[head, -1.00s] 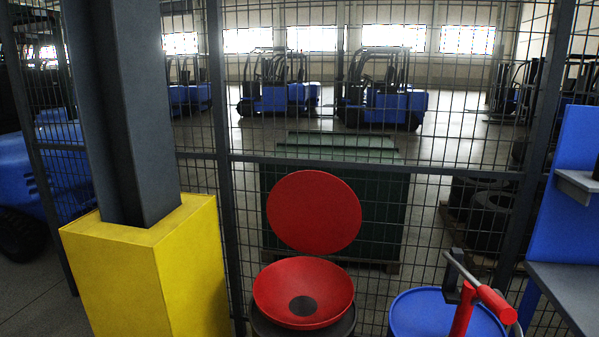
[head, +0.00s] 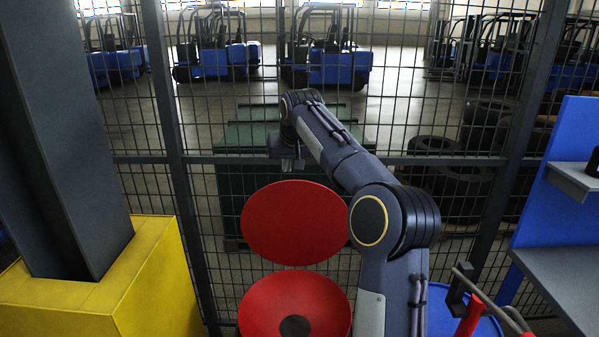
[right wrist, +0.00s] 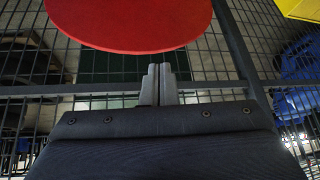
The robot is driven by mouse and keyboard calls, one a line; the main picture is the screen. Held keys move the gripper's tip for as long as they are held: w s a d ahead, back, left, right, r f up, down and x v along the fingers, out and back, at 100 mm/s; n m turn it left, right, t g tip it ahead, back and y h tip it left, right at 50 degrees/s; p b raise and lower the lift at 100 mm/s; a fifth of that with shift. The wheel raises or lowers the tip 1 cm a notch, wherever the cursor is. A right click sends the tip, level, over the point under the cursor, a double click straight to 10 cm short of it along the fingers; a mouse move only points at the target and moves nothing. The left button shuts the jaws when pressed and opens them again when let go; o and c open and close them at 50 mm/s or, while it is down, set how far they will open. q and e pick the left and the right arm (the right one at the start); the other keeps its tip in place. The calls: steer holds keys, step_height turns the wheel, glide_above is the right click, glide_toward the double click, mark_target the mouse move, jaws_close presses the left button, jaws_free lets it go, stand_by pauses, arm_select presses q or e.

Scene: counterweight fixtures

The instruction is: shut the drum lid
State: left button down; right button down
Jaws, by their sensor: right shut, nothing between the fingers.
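The drum lid (head: 294,222) is a round red disc. It stands open, nearly upright, behind a red funnel (head: 322,300) with a dark centre. The drum under the funnel is cut off in the head view. My right gripper (head: 291,165) is above the lid's top edge, near the mesh fence, pointing down. In the right wrist view the gripper (right wrist: 160,72) is shut and empty. The lid (right wrist: 130,22) shows at the top of that view, apart from the fingertips as far as I can tell. My left gripper is not in view.
A mesh fence (head: 225,160) stands close behind the lid. A yellow-based post (head: 150,285) is at the left. A blue drum (head: 440,305) with a red-handled pump (head: 469,318) and a blue bench (head: 560,190) are at the right. Forklifts are beyond the fence.

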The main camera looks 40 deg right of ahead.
steer(key=w+d+f+m+h+p, duration=0.1)
steer(key=w+d+m+h+p, duration=0.15)
steer(key=w+d, duration=0.4)
steer(key=d+f, duration=0.3)
steer(key=f, duration=0.6)
steer(key=shift+f+g, duration=0.35)
steer(key=shift+g, duration=0.05)
steer(key=shift+w, duration=0.1)
stand_by(0.4)
